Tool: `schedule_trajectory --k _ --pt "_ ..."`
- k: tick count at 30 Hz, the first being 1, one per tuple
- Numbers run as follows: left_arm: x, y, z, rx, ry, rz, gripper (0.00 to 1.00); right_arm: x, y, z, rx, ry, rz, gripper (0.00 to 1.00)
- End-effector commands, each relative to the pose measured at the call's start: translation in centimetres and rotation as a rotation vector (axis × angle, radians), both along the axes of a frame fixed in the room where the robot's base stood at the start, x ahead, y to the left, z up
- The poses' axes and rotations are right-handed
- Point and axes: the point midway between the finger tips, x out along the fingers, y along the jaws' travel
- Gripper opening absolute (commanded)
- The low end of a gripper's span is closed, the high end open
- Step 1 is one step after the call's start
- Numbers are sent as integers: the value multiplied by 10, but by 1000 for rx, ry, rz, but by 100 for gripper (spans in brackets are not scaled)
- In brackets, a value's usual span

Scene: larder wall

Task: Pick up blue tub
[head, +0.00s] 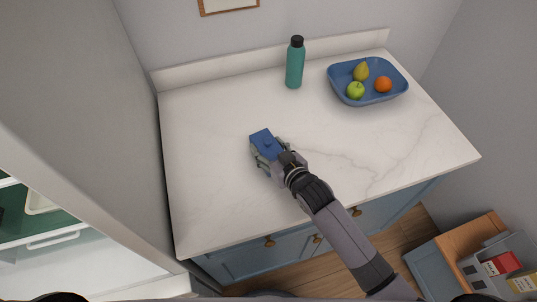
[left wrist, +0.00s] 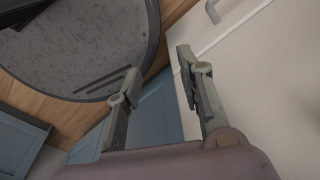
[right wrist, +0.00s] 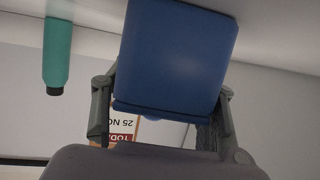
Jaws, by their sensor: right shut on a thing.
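The blue tub (head: 264,139) is at the counter's middle left in the head view. It fills the upper middle of the right wrist view (right wrist: 175,55). My right gripper (head: 268,158) is shut on the tub, with one finger on each side of it in the right wrist view (right wrist: 165,100). I cannot tell whether the tub touches the counter or is just above it. My left gripper (left wrist: 158,62) is open and empty in the left wrist view, with floor and blue cabinet fronts behind it.
On the white counter (head: 215,200) stand a teal bottle (head: 295,65) and a blue tray (head: 340,94) with a pear, a green apple and an orange. The counter around the tub is clear. An open fridge (head: 60,235) is at left; a low cabinet (head: 430,265) is at lower right.

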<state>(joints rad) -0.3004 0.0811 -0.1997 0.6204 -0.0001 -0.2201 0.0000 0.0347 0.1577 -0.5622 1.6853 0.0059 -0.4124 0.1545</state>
Motion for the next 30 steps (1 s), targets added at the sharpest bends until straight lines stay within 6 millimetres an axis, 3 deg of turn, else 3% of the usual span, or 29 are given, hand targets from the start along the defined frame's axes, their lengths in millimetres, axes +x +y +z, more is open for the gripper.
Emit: schedule_trajectory --k 16,30 --pt "0 -1 0 -1 -1 0 35 -1 0 -2 -1 4 1 0" --pt "1 -2 -1 -2 -1 0 35 0 1 5 3 -1 0 0"
